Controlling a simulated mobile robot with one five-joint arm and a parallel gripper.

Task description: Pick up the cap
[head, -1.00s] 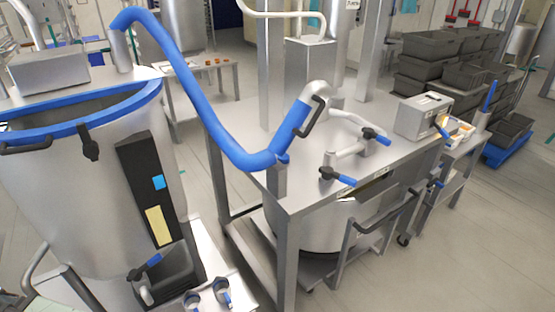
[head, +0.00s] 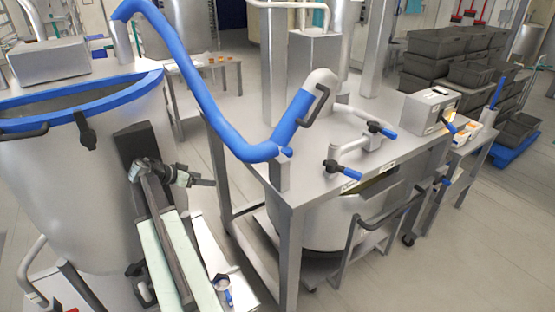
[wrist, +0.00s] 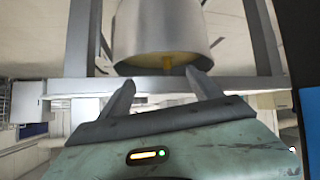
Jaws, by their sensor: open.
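I cannot make out a cap for certain. A small pale round fitting with a blue handle (head: 223,290) sits on a metal ledge at the bottom of the head view; I cannot tell whether it is the cap. My gripper (head: 208,181) is raised in front of the large vat, above and left of that fitting. In the wrist view my gripper (wrist: 164,92) has its two dark fingers spread apart with nothing between them. Beyond them is a metal vessel (wrist: 165,30) with a yellowish opening.
The large steel vat (head: 60,200) with a blue rim stands at left. A thick blue hose (head: 195,85) arches to the steel table (head: 310,180), which carries blue-handled valves (head: 345,172). Dark crates (head: 440,45) are stacked at back right. Floor at lower right is clear (head: 480,270).

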